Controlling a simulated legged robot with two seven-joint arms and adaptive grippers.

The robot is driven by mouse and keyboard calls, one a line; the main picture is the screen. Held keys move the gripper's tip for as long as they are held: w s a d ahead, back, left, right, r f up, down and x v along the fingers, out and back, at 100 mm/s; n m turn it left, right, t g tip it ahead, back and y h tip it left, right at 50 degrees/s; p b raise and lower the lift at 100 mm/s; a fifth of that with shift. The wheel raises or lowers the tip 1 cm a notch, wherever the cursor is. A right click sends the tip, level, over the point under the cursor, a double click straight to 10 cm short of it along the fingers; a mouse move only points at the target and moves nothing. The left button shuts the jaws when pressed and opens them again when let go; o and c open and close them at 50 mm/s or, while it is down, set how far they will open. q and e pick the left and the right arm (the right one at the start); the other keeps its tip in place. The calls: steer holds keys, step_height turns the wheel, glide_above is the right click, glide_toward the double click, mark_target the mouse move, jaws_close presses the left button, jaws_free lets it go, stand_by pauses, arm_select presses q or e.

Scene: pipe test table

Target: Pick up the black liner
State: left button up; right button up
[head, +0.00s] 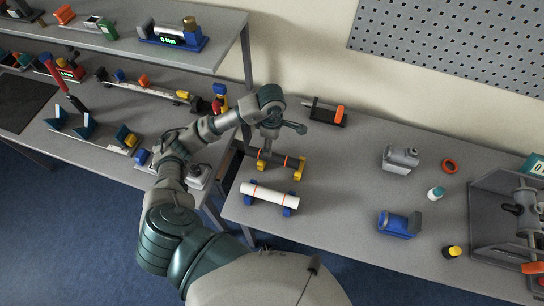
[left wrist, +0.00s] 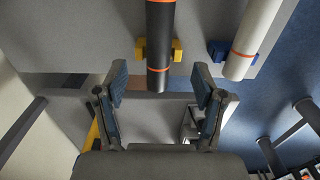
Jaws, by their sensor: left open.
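The black liner (head: 282,159) is a dark tube with orange bands, lying across yellow supports (head: 298,170) near the left end of the right-hand table. In the left wrist view the black liner (left wrist: 160,45) runs away from the camera, its near end around the gap between my fingertips. My left gripper (left wrist: 158,82) is open and nothing is seen held in it. In the head view my left wrist is just above the liner and hides part of it; I cannot tell whether the fingers touch it. My right gripper is not in view.
A white tube (head: 269,195) on blue supports lies in front of the liner; it also shows in the left wrist view (left wrist: 254,35). A black and orange tool (head: 325,112) lies behind. A grey block (head: 401,157) and a blue block (head: 399,224) stand to the right. The table between is clear.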

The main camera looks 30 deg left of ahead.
mark_target(273, 155)
arm_select(q)
steer(key=f, duration=0.5)
steer(key=shift+d+f+p, duration=0.1)
steer(key=shift+d+p, duration=0.25)
steer(key=shift+p, duration=0.05)
steer(key=shift+w+a+f+p, duration=0.1)
steer(key=shift+a+f+p, duration=0.05)
steer(key=shift+f, duration=1)
steer(key=shift+w+a+f+p, duration=0.1)
steer(key=shift+f+p, duration=0.05)
steer(key=shift+f, duration=1)
steer(key=shift+d, duration=0.1)
jaws_close()
steer(key=shift+r, duration=0.1)
